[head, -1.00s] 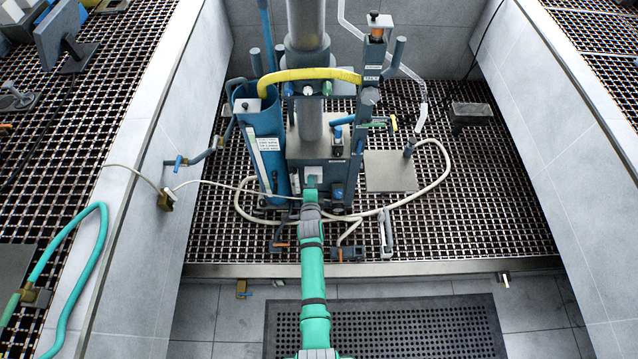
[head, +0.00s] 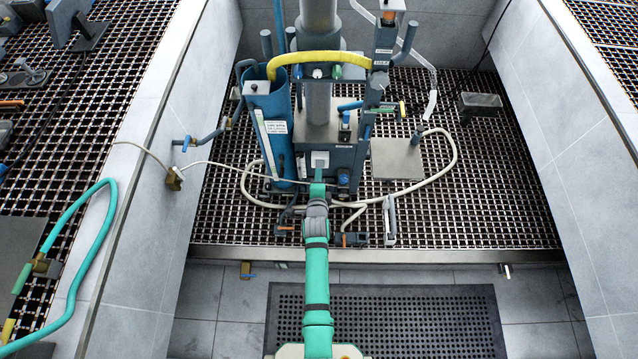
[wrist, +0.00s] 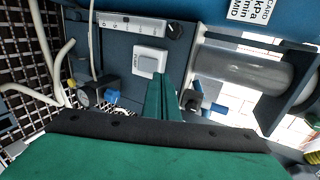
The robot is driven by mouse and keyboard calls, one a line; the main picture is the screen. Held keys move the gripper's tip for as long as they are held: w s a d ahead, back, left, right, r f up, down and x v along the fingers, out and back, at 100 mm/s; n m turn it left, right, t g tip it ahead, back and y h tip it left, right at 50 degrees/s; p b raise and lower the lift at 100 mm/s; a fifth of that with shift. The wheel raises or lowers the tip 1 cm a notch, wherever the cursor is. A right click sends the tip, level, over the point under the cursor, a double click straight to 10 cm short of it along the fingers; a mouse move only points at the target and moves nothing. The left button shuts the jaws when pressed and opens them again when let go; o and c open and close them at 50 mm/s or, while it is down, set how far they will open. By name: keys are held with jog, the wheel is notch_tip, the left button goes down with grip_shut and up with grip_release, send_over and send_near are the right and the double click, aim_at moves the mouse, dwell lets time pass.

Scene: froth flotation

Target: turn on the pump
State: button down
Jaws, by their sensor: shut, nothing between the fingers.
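The blue flotation machine (head: 349,160) stands upright on the grating, with a grey column rising from it. A white square switch (head: 320,159) sits low on its front panel; it also shows in the wrist view (wrist: 150,62). I cannot tell which way the switch is set. My gripper (head: 318,176) is in front of the panel, just below the switch in the head view. In the wrist view its green fingers (wrist: 161,84) are together and empty, with their tips beside the switch's lower right edge. I cannot tell whether they touch it.
A yellow hose (head: 320,62) loops across the machine's top. A pale hose (head: 450,165) curls around its base. A blue cylinder (head: 272,130) stands at its left and a grey plate (head: 397,158) lies at its right. Tiled walls (head: 555,150) flank the bay.

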jog(key=s+r, duration=0.5)
jog(key=shift+s, duration=0.3)
jog(key=shift+d, duration=0.15)
jog(key=s+r+n, duration=0.3)
jog(key=s+n, duration=0.5)
jog(key=s, duration=1.3)
jog(key=s+r+n+t, duration=0.2)
jog(key=s+r+n, duration=0.8)
jog(key=s+r, duration=0.6)
jog(key=shift+s+d, duration=0.35)
jog(key=shift+s, duration=0.15)
